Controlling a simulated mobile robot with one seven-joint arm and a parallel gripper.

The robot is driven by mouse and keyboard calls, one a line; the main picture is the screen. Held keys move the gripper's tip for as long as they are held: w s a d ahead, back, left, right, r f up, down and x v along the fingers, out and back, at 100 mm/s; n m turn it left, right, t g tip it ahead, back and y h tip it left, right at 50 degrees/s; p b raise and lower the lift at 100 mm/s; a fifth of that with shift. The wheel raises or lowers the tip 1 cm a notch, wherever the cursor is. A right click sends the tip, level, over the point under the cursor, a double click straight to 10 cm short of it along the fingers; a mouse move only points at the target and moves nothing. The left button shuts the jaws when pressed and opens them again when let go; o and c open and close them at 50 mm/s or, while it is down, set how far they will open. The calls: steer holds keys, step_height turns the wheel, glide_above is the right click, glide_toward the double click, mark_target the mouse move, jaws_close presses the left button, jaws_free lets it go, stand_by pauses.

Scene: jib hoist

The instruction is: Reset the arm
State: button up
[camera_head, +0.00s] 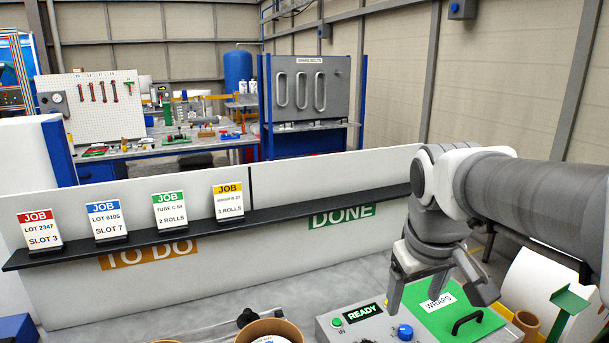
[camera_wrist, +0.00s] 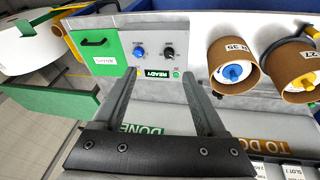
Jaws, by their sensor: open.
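My gripper (camera_head: 441,290) is at the right of the head view, hanging below my bent grey arm. Its two fingers are apart and point down, with nothing between them. It hangs in front of the control box, partly hiding the box and its green WRAPS lid (camera_head: 455,318). In the wrist view my gripper (camera_wrist: 160,76) also shows two spread fingers. The READY display (camera_wrist: 157,73) and part of the box's grey panel (camera_wrist: 155,30) show beyond and between them. The READY display also shows in the head view (camera_head: 363,313).
A black ledge (camera_head: 290,210) with several JOB cards runs along a low white wall (camera_head: 270,268) marked TO DO and DONE. Brown rolls (camera_wrist: 232,62) stand beside the box. A green bracket (camera_head: 568,303) is at the right. A workbench (camera_head: 160,150) stands behind the wall.

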steer(key=s+a+f+m+t+y, duration=0.1)
steer(key=s+a+f+m+t, duration=0.1)
steer(key=s, duration=0.8)
steer(key=shift+s+a+f+m, duration=0.15)
steer(key=shift+s+f+m, duration=0.1)
steer(key=shift+m, duration=0.15)
steer(key=shift+w, duration=0.1)
stand_by(0.8)
